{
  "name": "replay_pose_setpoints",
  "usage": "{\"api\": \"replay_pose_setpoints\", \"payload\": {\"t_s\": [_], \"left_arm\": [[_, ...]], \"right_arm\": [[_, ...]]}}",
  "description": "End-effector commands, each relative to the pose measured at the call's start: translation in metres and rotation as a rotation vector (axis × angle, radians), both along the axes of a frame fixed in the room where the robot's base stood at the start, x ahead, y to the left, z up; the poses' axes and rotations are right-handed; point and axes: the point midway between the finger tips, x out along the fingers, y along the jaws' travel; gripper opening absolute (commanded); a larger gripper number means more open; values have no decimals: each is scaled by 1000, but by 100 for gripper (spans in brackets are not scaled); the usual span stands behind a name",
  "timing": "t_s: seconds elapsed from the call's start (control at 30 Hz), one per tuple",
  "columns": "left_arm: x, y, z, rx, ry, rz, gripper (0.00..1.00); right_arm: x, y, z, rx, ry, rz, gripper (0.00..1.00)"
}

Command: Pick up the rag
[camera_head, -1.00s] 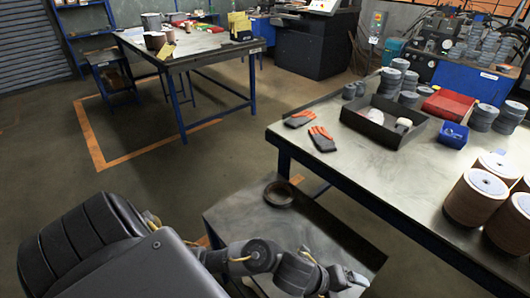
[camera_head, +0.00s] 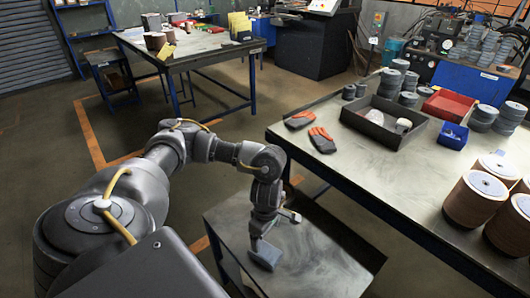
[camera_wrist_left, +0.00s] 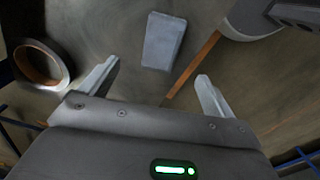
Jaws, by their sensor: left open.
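The rag is a folded grey-blue cloth (camera_head: 265,256) lying on the low metal table at the front, just below my left gripper. In the left wrist view the rag (camera_wrist_left: 163,41) lies ahead of the two fingertips, between them and apart from both. My left gripper (camera_head: 272,234) points down over the low table. In the left wrist view its jaws (camera_wrist_left: 158,72) are open and empty. My right gripper does not show.
A dark ring (camera_wrist_left: 40,66) lies left of the fingers in the wrist view. The low table (camera_head: 325,268) has bare room at right. The larger workbench (camera_head: 375,172) beside it holds gloves (camera_head: 321,139), a dark tray (camera_head: 382,132) and stacked discs (camera_head: 475,199).

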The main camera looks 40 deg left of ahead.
Motion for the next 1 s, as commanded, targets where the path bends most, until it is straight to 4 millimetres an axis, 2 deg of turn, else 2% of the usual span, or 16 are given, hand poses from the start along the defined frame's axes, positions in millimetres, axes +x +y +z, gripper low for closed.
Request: {"api": "replay_pose_setpoints", "payload": {"t_s": [0.3, 0.63, 0.9, 1.0], "left_arm": [[-1, -1, -46, -2, 3, 3, 89], [-2, -1, -60, -2, 1, 5, 89], [-5, 0, -98, -2, 1, 5, 89], [-5, 0, -105, -2, 1, 3, 89]], "right_arm": [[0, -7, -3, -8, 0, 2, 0], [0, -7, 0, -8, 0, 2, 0], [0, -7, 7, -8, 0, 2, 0], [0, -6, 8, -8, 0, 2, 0]]}}
